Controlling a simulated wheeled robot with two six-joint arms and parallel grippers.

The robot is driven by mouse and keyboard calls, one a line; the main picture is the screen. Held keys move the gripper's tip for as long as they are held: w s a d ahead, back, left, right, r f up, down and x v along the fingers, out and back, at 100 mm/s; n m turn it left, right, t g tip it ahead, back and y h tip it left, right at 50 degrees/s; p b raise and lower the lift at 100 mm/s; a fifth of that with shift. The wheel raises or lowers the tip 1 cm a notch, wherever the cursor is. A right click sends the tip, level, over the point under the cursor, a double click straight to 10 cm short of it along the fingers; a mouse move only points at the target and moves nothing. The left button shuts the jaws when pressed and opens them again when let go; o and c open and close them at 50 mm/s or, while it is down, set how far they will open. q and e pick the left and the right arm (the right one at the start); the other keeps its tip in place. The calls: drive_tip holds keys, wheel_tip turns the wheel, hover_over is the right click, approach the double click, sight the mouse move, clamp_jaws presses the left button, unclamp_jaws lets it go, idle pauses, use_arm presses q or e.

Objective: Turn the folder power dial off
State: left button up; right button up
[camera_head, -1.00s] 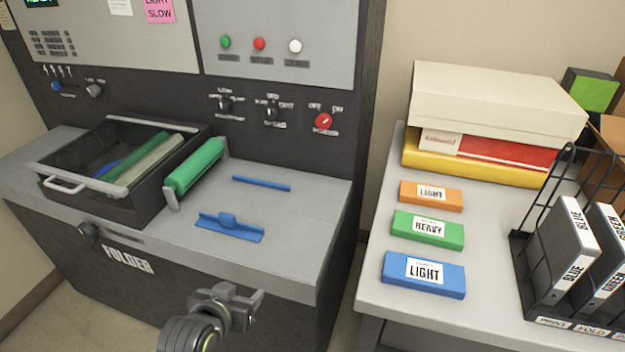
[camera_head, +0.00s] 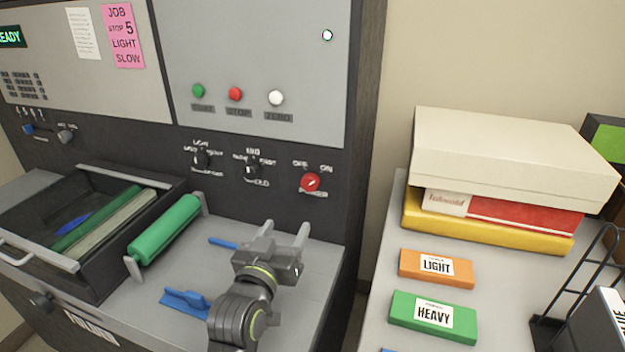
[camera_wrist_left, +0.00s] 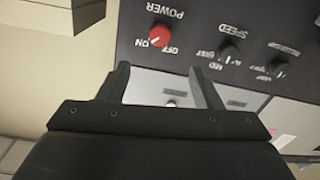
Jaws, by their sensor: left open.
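The red power dial (camera_head: 311,182) sits on the dark front panel of the folder, below OFF and ON labels. Its pale pointer leans up and right, toward ON. It also shows upside down in the left wrist view (camera_wrist_left: 159,36), just beyond the fingertips. My left gripper (camera_head: 287,229) is over the grey deck, below and in front of the dial. Its two fingers point at the panel, apart and empty; they also show in the left wrist view (camera_wrist_left: 158,72). The gripper does not touch the dial. My right gripper is not in view.
Black speed knob (camera_head: 253,171) and another knob (camera_head: 202,160) sit left of the dial. Green roller (camera_head: 165,228) and open drawer (camera_head: 88,285) are at left. A blue piece (camera_head: 186,300) lies on the deck. The side table (camera_head: 385,265) holds boxes at right.

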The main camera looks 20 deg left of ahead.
use_arm(q)
drive_tip(key=p, duration=0.1)
approach(309, 185)
drive_tip(key=w+p, duration=0.1)
drive_tip(key=w, duration=0.7)
drive_tip(key=shift+w+p, duration=0.2)
drive_tip(key=shift+p, duration=0.15)
drive_tip(key=shift+w, duration=0.65)
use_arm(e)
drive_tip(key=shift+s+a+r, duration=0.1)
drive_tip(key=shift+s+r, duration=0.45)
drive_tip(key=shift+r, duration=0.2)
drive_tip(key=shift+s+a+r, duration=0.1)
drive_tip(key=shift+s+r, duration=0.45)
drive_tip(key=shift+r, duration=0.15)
use_arm(q)
drive_tip(key=c, duration=1)
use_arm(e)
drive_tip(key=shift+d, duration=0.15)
